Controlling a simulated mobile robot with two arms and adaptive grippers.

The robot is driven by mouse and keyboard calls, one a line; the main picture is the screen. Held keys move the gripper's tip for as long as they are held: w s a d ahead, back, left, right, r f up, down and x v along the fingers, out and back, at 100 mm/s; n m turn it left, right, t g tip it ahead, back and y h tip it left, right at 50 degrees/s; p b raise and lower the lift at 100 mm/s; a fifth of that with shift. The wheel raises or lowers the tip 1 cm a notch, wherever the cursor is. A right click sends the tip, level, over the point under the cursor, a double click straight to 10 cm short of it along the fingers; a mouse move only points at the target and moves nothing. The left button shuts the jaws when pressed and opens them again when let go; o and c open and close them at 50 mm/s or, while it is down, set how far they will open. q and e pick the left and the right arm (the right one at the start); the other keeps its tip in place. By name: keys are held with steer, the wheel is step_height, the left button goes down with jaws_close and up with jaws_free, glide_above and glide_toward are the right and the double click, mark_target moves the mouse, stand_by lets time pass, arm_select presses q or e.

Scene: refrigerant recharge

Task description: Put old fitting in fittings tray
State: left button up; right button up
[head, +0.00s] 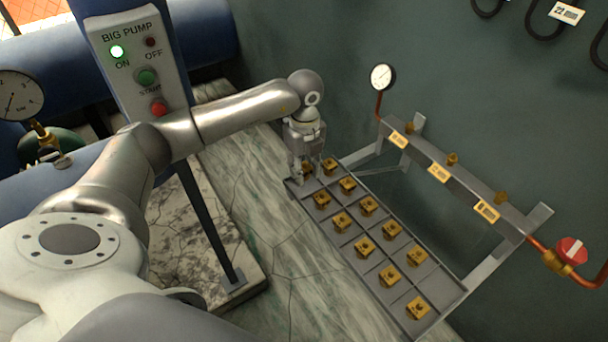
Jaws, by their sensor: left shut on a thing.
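My left gripper (305,177) points down at the tray's far-left corner. It is shut on a brass fitting, the old fitting (307,167), which is mostly hidden by the fingers. I cannot tell whether the old fitting touches the tray floor. My right gripper is not in view.
A grey manifold rail (455,180) with yellow labels and brass ports stands right of the tray. A gauge (382,76) rises at its far end, a red valve (571,251) at its near end. A pump control box (140,60) on a post stands left.

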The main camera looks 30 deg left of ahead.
arm_select(q)
steer(key=shift+w+a+f, duration=0.15)
steer(key=shift+a+f, duration=0.05)
steer(key=shift+f, duration=0.1)
step_height(320, 180, down, 2)
steer(key=shift+f+p, duration=0.15)
steer(key=shift+p, duration=0.35)
steer(key=shift+f, duration=0.3)
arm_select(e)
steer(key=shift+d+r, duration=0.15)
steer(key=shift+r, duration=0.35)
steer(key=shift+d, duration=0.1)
arm_select(q)
steer(key=shift+f, duration=0.2)
steer(key=o, duration=0.8)
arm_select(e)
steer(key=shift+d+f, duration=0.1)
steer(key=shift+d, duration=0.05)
